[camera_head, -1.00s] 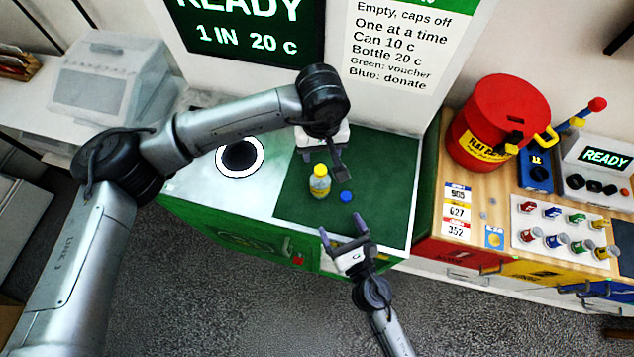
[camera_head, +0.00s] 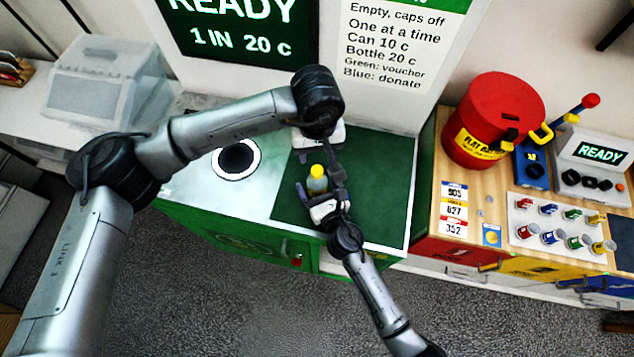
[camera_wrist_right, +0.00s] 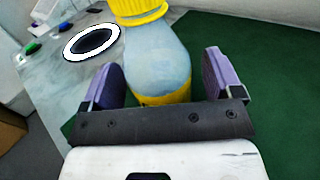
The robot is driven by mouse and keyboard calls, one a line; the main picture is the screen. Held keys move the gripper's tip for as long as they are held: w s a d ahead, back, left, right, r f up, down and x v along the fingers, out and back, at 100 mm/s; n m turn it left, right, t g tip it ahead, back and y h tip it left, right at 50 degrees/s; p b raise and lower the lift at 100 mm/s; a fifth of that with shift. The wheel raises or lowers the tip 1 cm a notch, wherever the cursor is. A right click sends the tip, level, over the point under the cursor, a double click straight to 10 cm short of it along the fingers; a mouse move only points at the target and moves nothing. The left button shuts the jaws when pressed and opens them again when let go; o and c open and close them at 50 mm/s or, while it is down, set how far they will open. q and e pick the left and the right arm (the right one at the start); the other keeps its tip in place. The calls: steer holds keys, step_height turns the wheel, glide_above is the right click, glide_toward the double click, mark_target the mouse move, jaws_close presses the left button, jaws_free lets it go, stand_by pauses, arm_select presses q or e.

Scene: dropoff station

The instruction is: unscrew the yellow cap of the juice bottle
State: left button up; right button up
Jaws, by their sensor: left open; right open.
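The juice bottle (camera_head: 316,185) stands upright on the green mat, with its yellow cap (camera_head: 317,171) on top. In the right wrist view the bottle (camera_wrist_right: 157,62) stands between the two purple finger pads, and its yellow cap (camera_wrist_right: 137,12) is cut by the top edge. My right gripper (camera_wrist_right: 160,80) is open around the bottle's lower body, with a gap at the right pad. In the head view my right gripper (camera_head: 320,194) is at the bottle's front.
The green mat (camera_head: 385,190) is clear to the right. A round hole with a white rim (camera_head: 236,159) lies in the counter at left. A red drum (camera_head: 497,115) and several small coloured cups (camera_head: 552,236) stand on the wooden counter (camera_head: 470,190) at right.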

mark_target(317, 170)
steer(key=shift+w, duration=0.2)
steer(key=shift+c, duration=0.2)
arm_select(q)
steer(key=shift+f, duration=0.1)
arm_select(e)
jaws_close()
arm_select(q)
steer(key=shift+f, duration=3.95)
